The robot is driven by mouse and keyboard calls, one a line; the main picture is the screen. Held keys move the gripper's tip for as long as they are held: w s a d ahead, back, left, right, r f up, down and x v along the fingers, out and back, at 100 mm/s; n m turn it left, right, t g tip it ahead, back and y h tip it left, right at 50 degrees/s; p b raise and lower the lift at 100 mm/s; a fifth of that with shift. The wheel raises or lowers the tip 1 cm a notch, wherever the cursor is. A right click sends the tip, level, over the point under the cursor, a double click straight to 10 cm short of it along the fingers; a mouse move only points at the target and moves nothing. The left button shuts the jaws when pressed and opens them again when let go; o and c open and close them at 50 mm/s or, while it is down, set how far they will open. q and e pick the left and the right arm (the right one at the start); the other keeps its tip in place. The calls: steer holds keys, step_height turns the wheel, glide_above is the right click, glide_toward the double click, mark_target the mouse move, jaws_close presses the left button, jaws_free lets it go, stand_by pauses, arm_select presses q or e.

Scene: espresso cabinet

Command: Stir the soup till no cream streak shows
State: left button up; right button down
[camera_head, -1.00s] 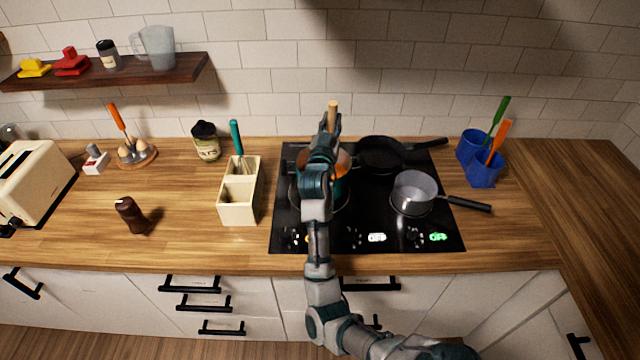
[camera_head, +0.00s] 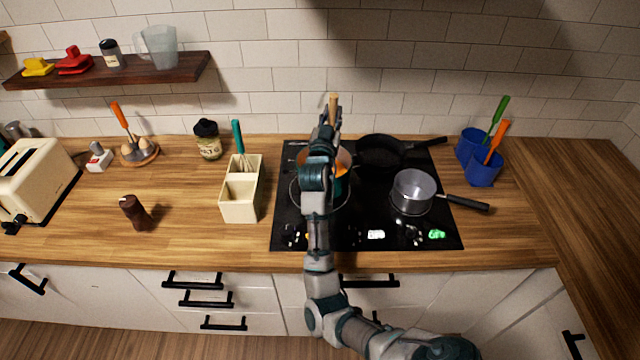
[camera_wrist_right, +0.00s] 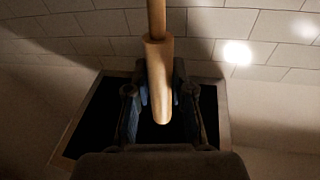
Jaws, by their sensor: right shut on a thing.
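A soup pot (camera_head: 343,188) stands on the left side of the black cooktop, with orange soup (camera_head: 343,158) showing at its right edge. My right arm and gripper hide most of the pot and the soup surface, so I cannot tell whether a cream streak shows. My right gripper (camera_head: 328,118) is over the pot, shut on a wooden utensil (camera_head: 333,103) that stands roughly upright. In the right wrist view the utensil's handle (camera_wrist_right: 158,80) sits between the two fingers. Its lower end is hidden in the head view. My left gripper is not in view.
A dark frying pan (camera_head: 382,152) and a grey saucepan (camera_head: 412,190) stand right of the pot on the cooktop (camera_head: 370,238). A cream utensil box (camera_head: 240,208) is to the left. Blue holders (camera_head: 484,170) stand at right. The counter (camera_head: 185,195) has free room at left.

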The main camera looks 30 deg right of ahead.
mark_target(332, 102)
steer(key=shift+r, duration=0.1)
step_height(332, 102, up, 5)
steer(key=p, duration=0.3)
steer(key=shift+p, duration=0.4)
